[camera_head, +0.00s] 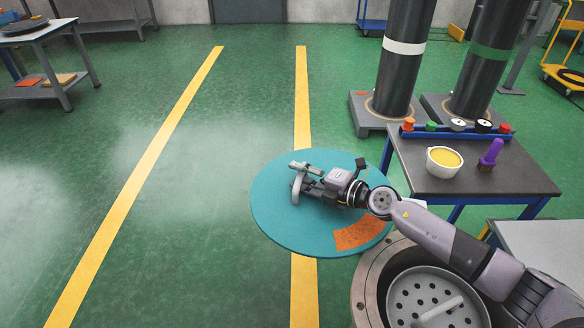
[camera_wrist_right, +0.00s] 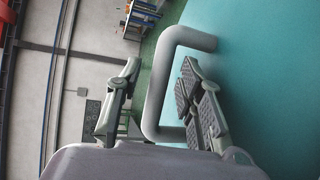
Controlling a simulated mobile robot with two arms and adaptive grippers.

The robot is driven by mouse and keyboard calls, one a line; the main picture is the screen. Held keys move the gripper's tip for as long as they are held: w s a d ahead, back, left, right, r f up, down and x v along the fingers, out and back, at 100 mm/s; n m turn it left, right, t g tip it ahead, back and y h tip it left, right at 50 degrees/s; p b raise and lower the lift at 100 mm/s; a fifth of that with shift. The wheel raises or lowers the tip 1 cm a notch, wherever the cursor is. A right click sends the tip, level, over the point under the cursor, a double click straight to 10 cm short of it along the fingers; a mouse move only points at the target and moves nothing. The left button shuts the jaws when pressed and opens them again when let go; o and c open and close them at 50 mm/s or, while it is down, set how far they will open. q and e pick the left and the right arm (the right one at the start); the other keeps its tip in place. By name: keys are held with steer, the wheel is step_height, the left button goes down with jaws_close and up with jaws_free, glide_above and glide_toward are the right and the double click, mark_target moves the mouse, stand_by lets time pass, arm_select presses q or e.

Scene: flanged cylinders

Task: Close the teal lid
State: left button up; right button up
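The teal lid (camera_head: 275,215) is a round disc with an orange patch, swung out beside the open flanged cylinder (camera_head: 369,290). The cylinder's mouth is uncovered and shows a perforated grey basket (camera_head: 425,300) inside. The lid also fills the right of the right wrist view (camera_wrist_right: 265,70). My right gripper (camera_head: 304,180) is at the lid's grey handle (camera_head: 296,188). In the right wrist view, the U-shaped handle (camera_wrist_right: 155,100) stands between the open fingers (camera_wrist_right: 160,95), with a gap to the left finger. Contact with the right finger is unclear. My left gripper is out of view.
A dark table (camera_head: 475,172) at the right holds a white bowl with yellow contents (camera_head: 444,160), a purple tool (camera_head: 490,154) and a row of coloured knobs (camera_head: 457,127). Two tall dark cylinders (camera_head: 403,60) stand behind it. The green floor (camera_head: 215,130) at left is clear.

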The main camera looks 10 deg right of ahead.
steer(key=shift+a, duration=0.1)
jaws_close()
stand_by(0.5)
stand_by(0.4)
